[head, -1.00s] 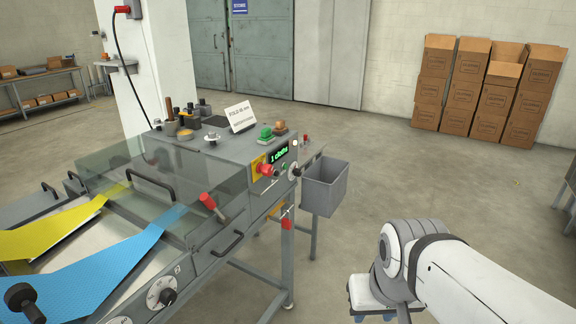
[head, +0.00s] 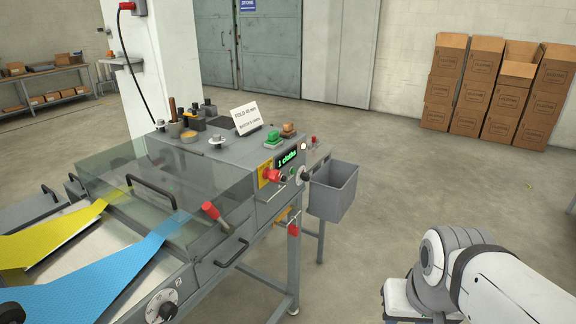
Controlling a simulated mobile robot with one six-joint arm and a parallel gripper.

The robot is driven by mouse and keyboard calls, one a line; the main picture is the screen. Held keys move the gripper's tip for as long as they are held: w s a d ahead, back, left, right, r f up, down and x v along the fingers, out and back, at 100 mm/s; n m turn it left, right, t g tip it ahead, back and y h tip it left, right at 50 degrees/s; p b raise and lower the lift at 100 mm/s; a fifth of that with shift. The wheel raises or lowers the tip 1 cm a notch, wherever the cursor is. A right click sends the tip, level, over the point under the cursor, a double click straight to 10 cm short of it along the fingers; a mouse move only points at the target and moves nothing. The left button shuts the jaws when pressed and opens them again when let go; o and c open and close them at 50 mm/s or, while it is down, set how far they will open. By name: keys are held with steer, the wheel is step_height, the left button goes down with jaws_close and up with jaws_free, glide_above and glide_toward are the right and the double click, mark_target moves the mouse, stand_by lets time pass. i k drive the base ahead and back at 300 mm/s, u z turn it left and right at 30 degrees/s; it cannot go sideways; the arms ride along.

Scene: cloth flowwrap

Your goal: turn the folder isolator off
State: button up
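The folder machine (head: 235,155) stands at the left with a lit green display (head: 287,160). A red knob on a yellow plate (head: 264,174) sits left of the display's lower edge. Another red handle with yellow behind it (head: 293,230) is lower, by the machine's front leg. No label shows which of these is the isolator, and I cannot read their positions. My arm (head: 505,285) is at the lower right, well apart from the machine. My gripper is not in view.
A red-tipped lever (head: 211,210) and a clear cover (head: 120,185) are on the machine's near side. A grey bin (head: 333,190) hangs at its right end. Cardboard boxes (head: 490,95) stand by the back wall. The floor between bin and boxes is clear.

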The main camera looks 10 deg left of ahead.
mark_target(274, 175)
steer(key=i, duration=0.85)
steer(key=z, duration=0.05)
